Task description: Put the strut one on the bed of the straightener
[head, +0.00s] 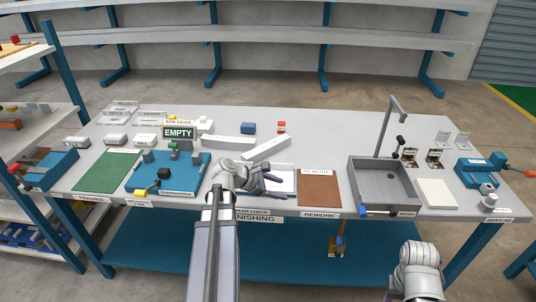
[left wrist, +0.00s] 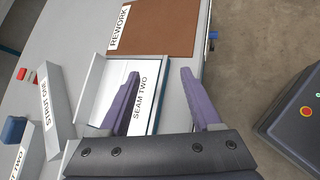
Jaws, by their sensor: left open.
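Strut one (left wrist: 47,105) is a long pale grey bar with its name on its side; in the head view it lies at a slant on the table (head: 266,149). The straightener (head: 143,185) is a blue machine at the left of the table, with a display reading EMPTY (head: 179,133). My left gripper (head: 276,186) is open and empty, over the white tray by the front edge. In the left wrist view its fingers (left wrist: 160,73) are spread above a piece marked SEAM TWO (left wrist: 141,98). Strut one lies beside the tray, outside the fingers. My right gripper's fingers do not show.
Another pale bar (head: 229,142) lies left of strut one. A blue block (head: 249,128) and a red-and-white block (head: 281,127) stand behind. A brown REWORK mat (head: 319,187) and a sink (head: 384,187) are to the right. A green mat (head: 107,171) lies at the left.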

